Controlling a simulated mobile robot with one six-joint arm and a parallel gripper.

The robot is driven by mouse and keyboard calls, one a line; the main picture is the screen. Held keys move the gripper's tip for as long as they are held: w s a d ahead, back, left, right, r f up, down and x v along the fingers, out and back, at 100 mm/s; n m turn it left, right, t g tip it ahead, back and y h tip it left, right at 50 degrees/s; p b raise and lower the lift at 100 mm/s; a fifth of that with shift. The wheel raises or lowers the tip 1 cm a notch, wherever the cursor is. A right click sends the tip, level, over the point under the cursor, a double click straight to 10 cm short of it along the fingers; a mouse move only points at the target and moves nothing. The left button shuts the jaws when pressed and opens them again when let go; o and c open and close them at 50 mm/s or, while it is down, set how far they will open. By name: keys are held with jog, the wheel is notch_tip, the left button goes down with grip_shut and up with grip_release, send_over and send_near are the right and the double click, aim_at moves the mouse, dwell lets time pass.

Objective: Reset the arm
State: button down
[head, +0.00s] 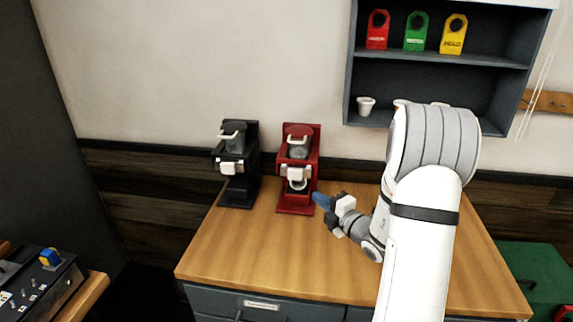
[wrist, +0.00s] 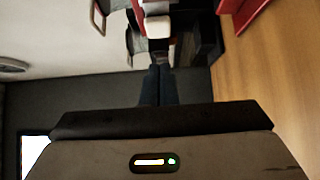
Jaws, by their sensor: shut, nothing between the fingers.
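My gripper (head: 322,202) is shut and empty, with blue fingertips. In the head view it is above the wooden bench top, close to the lower right side of the red brewer (head: 296,190); I cannot tell if they touch. My white arm comes in from the front right and covers part of the bench and shelf. In the wrist view the dark fingers of my gripper (wrist: 159,72) are together, pointing toward the brewers. The black brewer (head: 238,178) stands left of the red one.
The bench (head: 270,250) is clear in front of the brewers. A wall shelf (head: 436,55) holds a red tag (head: 377,36), a green tag (head: 415,38), a yellow tag (head: 453,40) and a white cup (head: 366,105). A control panel (head: 40,283) is at lower left, a green crate (head: 540,270) at right.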

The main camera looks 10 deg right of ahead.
jog(key=s+a+r+n+g+y, duration=0.25)
jog(key=s+a+n+g, duration=0.5)
jog(key=n, duration=0.55)
jog(key=s+a+r+n+g+y, duration=0.25)
jog(key=s+a+n+g, duration=0.25)
jog(key=s+a+n, duration=0.55)
jog(key=s+n+g+h, duration=0.3)
jog(key=s+n+h, duration=0.35)
jog(key=n, duration=0.65)
jog(key=s+d+r+n+t+h, duration=0.1)
jog(key=s+d+n+h, duration=0.3)
jog(key=d+n, duration=0.4)
jog(key=n+t+h, duration=0.1)
jog(key=n, duration=0.3)
jog(key=shift+s+r+n, duration=0.25)
jog(key=shift+s+n, duration=0.1)
jog(key=shift+s, duration=0.05)
